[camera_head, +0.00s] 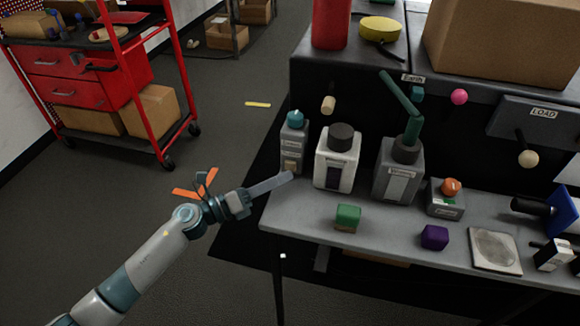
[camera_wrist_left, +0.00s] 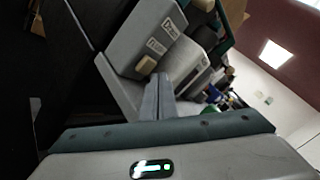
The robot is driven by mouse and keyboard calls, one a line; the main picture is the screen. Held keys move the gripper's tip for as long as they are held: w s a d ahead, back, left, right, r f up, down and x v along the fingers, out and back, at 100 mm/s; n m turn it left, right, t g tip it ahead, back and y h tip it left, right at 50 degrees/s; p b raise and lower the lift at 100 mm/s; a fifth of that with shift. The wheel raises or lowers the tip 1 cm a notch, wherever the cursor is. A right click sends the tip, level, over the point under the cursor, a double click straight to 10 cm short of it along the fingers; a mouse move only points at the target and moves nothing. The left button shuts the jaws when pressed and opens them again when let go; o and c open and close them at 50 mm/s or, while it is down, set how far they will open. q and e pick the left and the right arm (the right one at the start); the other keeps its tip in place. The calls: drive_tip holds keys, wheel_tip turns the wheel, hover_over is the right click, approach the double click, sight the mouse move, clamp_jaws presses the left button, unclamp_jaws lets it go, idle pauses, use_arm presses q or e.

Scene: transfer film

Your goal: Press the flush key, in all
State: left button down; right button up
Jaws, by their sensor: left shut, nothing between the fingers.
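A narrow grey box (camera_head: 294,142) with a teal knob (camera_head: 295,117) on top stands at the left end of the bench. It has a beige key (camera_head: 290,166) low on its front; its labels are too small to read, so I cannot confirm that this is the flush key. In the left wrist view the box (camera_wrist_left: 143,40) is tilted and the beige key (camera_wrist_left: 146,65) stands out from its face. My left gripper (camera_head: 289,177) is shut and empty, its fingertips just below and in front of the key in the head view. Contact cannot be told.
A white-fronted machine (camera_head: 335,145) and a grey machine with a green lever (camera_head: 398,165) stand to the right. A green block (camera_head: 347,217) and a purple block (camera_head: 434,237) lie on the grey bench top (camera_head: 390,222). A red cart (camera_head: 75,87) stands back left.

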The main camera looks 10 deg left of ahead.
use_arm(q)
drive_tip(key=shift+w, duration=0.9)
idle(1.7)
drive_tip(key=shift+s, duration=0.85)
drive_tip(key=shift+s+a+p, duration=0.15)
drive_tip(key=shift+s+p, duration=0.05)
drive_tip(key=shift+s, duration=1.1)
drive_tip(key=shift+s+a+p, duration=0.15)
drive_tip(key=shift+s+p, duration=0.05)
drive_tip(key=shift+s, duration=1.05)
